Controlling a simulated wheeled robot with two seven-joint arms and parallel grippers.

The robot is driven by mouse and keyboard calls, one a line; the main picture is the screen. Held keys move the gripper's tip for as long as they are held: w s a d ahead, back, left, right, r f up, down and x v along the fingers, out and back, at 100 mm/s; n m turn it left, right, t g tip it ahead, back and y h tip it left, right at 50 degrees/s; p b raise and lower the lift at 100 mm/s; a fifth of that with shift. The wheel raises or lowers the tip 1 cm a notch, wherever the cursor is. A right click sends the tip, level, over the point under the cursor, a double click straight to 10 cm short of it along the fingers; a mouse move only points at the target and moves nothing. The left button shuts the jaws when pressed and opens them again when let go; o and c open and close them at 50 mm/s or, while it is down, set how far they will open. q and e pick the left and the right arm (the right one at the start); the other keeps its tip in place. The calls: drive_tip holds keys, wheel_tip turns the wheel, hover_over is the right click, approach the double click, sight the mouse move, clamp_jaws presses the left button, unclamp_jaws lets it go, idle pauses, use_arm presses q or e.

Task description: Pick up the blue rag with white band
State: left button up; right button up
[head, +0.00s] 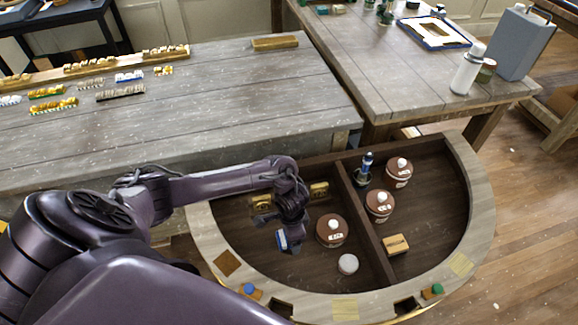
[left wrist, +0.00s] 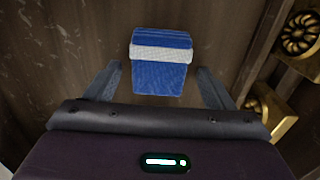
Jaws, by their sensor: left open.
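The blue rag with white band (left wrist: 160,75) lies folded on the dark wooden floor of the console's left compartment. In the left wrist view it sits between and just ahead of my open left gripper's two fingers (left wrist: 158,85), with a gap on each side. In the head view only a small blue and white part of the rag (head: 281,240) shows beside my left gripper (head: 290,242), which hides the rest. My right gripper is not in view.
The half-round console (head: 478,195) has a raised rim and a divider (head: 365,222). Brown lidded jars (head: 332,231) and a white round item (head: 348,264) stand right of the gripper. Gold ornaments (left wrist: 300,35) are close on the right in the wrist view.

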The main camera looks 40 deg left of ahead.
use_arm(q)
drive_tip(key=shift+s, duration=0.1)
drive_tip(key=c, duration=1.1)
drive_tip(key=shift+o, duration=0.2)
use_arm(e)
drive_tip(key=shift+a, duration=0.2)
use_arm(q)
drive_tip(key=shift+r, duration=0.1)
